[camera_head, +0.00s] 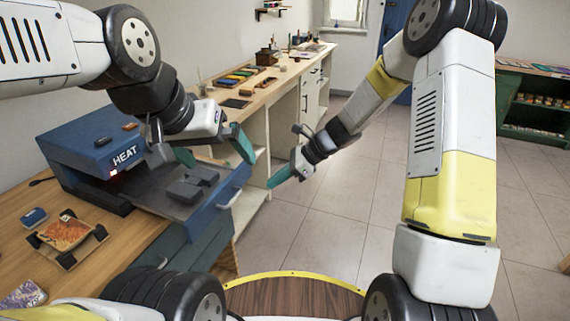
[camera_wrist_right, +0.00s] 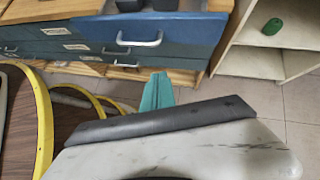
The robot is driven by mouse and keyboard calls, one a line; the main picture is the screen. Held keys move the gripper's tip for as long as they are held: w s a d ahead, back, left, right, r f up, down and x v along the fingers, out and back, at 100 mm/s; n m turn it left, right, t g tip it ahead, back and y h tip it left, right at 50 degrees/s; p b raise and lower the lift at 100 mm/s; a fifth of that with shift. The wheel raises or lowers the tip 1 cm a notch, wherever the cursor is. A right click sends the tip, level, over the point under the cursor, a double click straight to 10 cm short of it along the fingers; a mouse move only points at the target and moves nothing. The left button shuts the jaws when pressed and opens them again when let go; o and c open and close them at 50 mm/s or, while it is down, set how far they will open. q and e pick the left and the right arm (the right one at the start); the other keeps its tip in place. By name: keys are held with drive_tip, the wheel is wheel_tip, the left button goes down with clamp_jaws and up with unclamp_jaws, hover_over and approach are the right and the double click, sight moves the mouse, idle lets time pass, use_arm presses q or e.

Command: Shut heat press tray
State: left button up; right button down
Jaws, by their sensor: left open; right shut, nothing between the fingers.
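The heat press (camera_head: 100,150) is a blue box lettered "HEAT" on the wooden bench at the left of the head view. Its dark tray (camera_head: 150,192) is pulled out toward the right, with grey blocks (camera_head: 192,184) on it. The tray's blue front has a pale handle (camera_head: 231,199). My left gripper (camera_head: 212,148) is open above the tray, its teal fingers apart; contact cannot be told. My right gripper (camera_head: 281,177) is shut and empty, to the right of the tray front and apart from it. In the right wrist view, its teal fingertips (camera_wrist_right: 157,92) point toward the blue tray front (camera_wrist_right: 180,32).
A skateboard-like item (camera_head: 66,236) and a small blue block (camera_head: 34,217) lie on the bench near the press. Blue drawers (camera_head: 172,248) sit below the tray. Open shelving (camera_head: 256,150) stands beyond. The tiled floor to the right is clear.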

drive_tip(key=a+f, duration=0.2)
drive_tip(key=a, duration=0.5)
drive_tip(key=shift+f, duration=0.35)
drive_tip(key=shift+a, duration=0.1)
